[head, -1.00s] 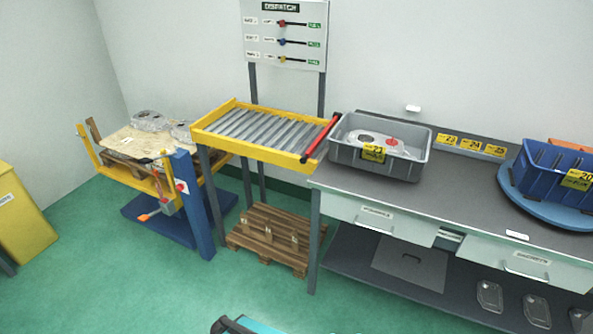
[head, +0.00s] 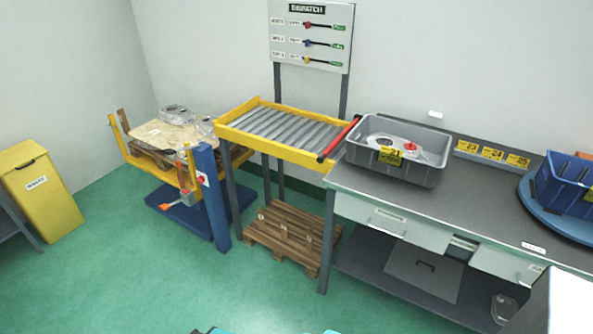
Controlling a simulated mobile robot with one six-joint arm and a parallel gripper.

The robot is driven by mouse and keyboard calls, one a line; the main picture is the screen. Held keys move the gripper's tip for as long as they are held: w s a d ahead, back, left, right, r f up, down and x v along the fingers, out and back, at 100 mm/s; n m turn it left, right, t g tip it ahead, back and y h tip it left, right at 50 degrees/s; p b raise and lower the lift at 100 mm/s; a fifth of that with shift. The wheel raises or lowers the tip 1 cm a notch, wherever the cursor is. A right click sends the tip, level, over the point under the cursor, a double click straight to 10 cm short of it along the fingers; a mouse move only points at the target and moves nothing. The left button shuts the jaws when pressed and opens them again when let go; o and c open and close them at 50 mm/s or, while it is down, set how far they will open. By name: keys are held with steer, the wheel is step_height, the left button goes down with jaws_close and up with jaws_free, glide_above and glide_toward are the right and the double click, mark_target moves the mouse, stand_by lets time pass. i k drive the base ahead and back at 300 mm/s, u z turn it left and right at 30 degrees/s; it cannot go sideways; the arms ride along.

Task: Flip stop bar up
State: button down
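The red stop bar (head: 339,139) runs along the right end of the yellow-framed roller conveyor (head: 268,143), beside the grey bin. It lies close along the frame's end edge; whether it is latched or has a hinge is too small to tell. The conveyor's grey rollers (head: 285,129) are bare. My gripper is not in view.
A grey bin (head: 393,171) with a casting stands on the workbench (head: 460,205), right of the bar. A wooden pallet (head: 290,238) lies below the conveyor. A blue lift (head: 208,195) stands left, a yellow bin (head: 45,190) far left. Green floor in front is clear.

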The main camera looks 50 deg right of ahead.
mark_target(320, 158)
steer(key=u, duration=0.9)
steer(key=k, duration=1.3)
steer(key=z, duration=0.3)
steer(key=i, duration=1)
steer(key=u, duration=0.05)
